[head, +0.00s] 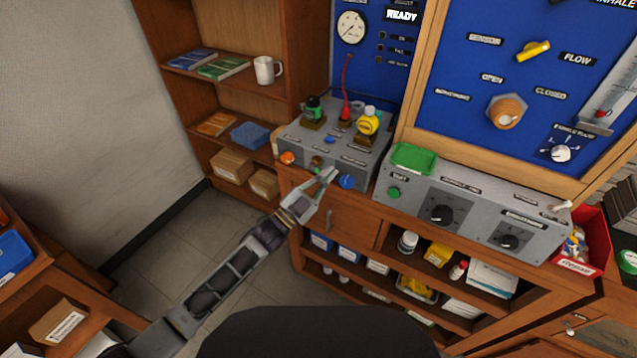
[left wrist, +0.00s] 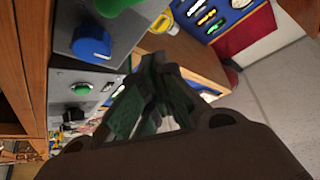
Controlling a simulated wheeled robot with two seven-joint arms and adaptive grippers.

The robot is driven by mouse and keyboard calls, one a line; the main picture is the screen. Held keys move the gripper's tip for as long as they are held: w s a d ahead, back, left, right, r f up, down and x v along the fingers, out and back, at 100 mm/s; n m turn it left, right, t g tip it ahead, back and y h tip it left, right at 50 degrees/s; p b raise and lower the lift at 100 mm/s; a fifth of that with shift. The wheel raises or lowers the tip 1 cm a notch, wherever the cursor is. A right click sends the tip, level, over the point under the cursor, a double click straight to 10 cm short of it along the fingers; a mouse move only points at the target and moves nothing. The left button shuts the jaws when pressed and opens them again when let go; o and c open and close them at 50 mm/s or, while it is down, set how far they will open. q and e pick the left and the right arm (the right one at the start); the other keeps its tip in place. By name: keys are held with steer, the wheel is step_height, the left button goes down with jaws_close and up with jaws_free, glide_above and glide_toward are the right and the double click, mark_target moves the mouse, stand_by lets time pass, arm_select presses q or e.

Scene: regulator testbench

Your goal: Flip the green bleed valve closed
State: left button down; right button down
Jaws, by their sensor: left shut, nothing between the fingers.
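My left gripper (head: 331,172) is right in front of the box, between this fitting and the blue knob (head: 347,181). The gripper is shut and empty. In the left wrist view a green part (left wrist: 116,5) is cut off by the top edge, above the blue knob (left wrist: 92,42). The left fingers (left wrist: 155,68) are apart from the green part there. The valve's exact lever position is too small to tell. My right gripper is out of view.
An orange knob (head: 287,158) is left of the fitting. Green-topped (head: 313,108) and yellow (head: 368,122) parts stand on the box. A grey control panel (head: 470,212) with a green tray (head: 413,158) is to the right. Open floor lies left.

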arm_select(q)
steer(key=f, duration=0.1)
steer(key=w+a+f, duration=0.1)
steer(key=f, duration=0.1)
steer(key=shift+w+a+f, duration=0.15)
steer(key=shift+w+a, duration=0.2)
steer(key=shift+a, duration=0.05)
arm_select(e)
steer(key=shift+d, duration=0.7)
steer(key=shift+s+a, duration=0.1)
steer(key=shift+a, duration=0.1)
arm_select(q)
steer(key=shift+f+m+g, duration=0.1)
steer(key=shift+m+g, duration=0.3)
steer(key=shift+m, duration=0.4)
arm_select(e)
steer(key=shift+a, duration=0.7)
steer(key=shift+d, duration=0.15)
